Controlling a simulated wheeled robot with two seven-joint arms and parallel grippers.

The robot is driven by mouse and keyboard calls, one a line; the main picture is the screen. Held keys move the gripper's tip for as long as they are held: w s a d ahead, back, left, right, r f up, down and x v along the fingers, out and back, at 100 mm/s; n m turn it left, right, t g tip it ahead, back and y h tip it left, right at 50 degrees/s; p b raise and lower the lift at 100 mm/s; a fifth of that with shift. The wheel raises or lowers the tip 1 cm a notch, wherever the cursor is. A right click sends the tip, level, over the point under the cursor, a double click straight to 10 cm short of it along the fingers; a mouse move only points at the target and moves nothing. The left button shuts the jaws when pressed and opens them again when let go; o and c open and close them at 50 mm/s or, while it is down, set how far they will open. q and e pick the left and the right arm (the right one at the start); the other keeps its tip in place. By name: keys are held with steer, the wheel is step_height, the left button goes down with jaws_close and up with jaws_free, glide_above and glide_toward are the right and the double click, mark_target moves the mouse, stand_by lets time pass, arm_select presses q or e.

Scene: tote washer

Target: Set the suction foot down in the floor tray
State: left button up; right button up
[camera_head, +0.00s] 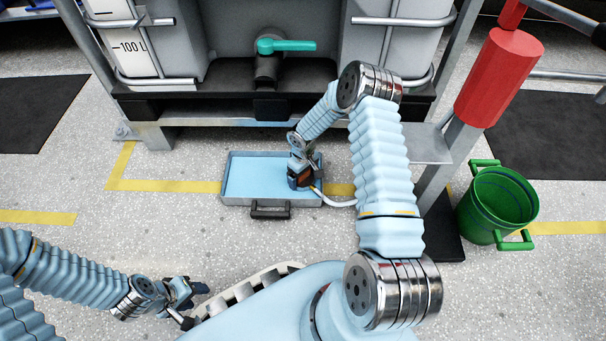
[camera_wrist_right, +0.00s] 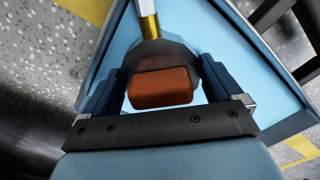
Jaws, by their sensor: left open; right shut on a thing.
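The floor tray (camera_head: 256,178) is a shallow grey tray with a light blue inside and a dark handle at its front, on the floor below the tank. My right gripper (camera_head: 302,177) is over the tray's right end, shut on the suction foot (camera_head: 296,183), a dark piece with an orange part. In the right wrist view the orange part of the suction foot (camera_wrist_right: 163,88) sits between the fingers, with a brass fitting and pale hose above it. The blue tray (camera_wrist_right: 243,60) lies behind it. I cannot tell whether the foot touches the tray bottom. My left gripper (camera_head: 188,304) is open and empty at lower left.
A tank with a teal valve handle (camera_head: 286,45) stands behind the tray. A green bucket (camera_head: 497,204) stands at right beside a post with a red sleeve (camera_head: 497,78). A pale hose (camera_head: 338,202) runs right from the foot. Floor left of the tray is clear.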

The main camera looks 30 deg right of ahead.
steer(key=shift+f, duration=1.05)
steer(key=shift+f, duration=0.15)
steer(key=o, duration=1.3)
steer(key=shift+r+p, duration=2.75)
steer(key=shift+r, duration=1.75)
